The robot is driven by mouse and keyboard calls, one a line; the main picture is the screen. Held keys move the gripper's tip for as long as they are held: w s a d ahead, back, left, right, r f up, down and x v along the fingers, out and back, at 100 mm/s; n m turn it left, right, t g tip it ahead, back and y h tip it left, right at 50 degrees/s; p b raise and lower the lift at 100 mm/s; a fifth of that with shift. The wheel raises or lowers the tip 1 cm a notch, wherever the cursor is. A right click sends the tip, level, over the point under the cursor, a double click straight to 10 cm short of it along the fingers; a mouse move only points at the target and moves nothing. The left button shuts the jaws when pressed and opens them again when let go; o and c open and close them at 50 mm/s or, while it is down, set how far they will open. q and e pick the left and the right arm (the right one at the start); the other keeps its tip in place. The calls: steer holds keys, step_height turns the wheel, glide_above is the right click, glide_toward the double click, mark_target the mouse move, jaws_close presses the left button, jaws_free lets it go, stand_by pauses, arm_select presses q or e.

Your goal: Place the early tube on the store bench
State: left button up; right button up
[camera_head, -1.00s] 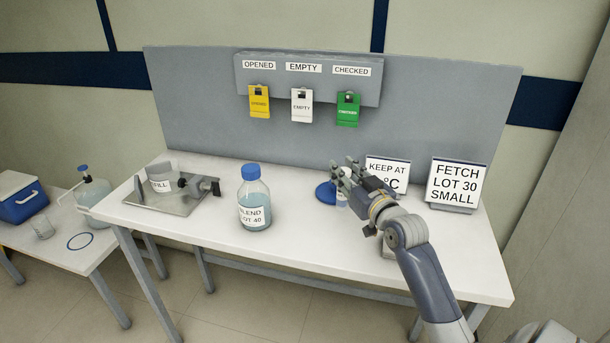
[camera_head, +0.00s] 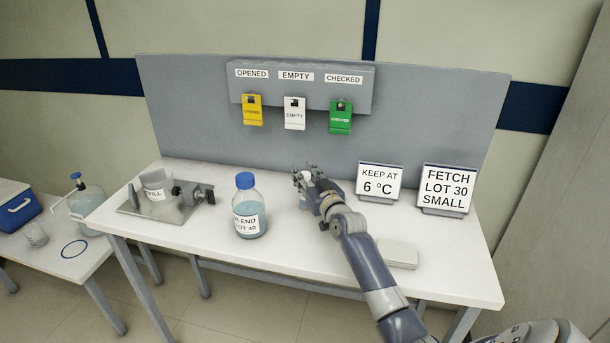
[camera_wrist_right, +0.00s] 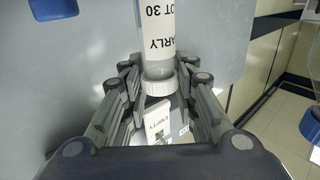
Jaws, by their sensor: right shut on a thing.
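The early tube (camera_wrist_right: 157,65) is a clear tube with a white cap and a label showing EARLY and OT 30. My right gripper (camera_head: 306,176) is shut on it near the cap, over the white bench (camera_head: 285,270), right of the blue-capped bottle. In the head view my gripper mostly hides the tube, and I cannot tell whether it touches the bench. No label naming a store bench shows. My left gripper is not in view.
The BLEND LOT 40 bottle (camera_head: 249,212) stands left of my right gripper. A metal tray with a clamp (camera_head: 184,205) is farther left. KEEP AT 6 °C (camera_head: 379,180) and FETCH LOT 30 SMALL (camera_head: 447,188) signs stand right. A lower side table (camera_head: 50,258) is at left.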

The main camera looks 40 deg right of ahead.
steer(key=shift+f, duration=0.1)
steer(key=o, duration=0.9)
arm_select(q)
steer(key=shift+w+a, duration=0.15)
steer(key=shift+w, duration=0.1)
arm_select(e)
steer(key=shift+o, duration=0.6)
steer(key=shift+r, duration=0.2)
steer(key=shift+s+a+f, duration=0.1)
steer(key=shift+s, duration=0.25)
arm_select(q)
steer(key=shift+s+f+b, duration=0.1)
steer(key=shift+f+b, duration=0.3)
arm_select(e)
steer(key=s+a, duration=0.2)
steer(key=s, duration=0.9)
steer(key=shift+s+a, duration=0.1)
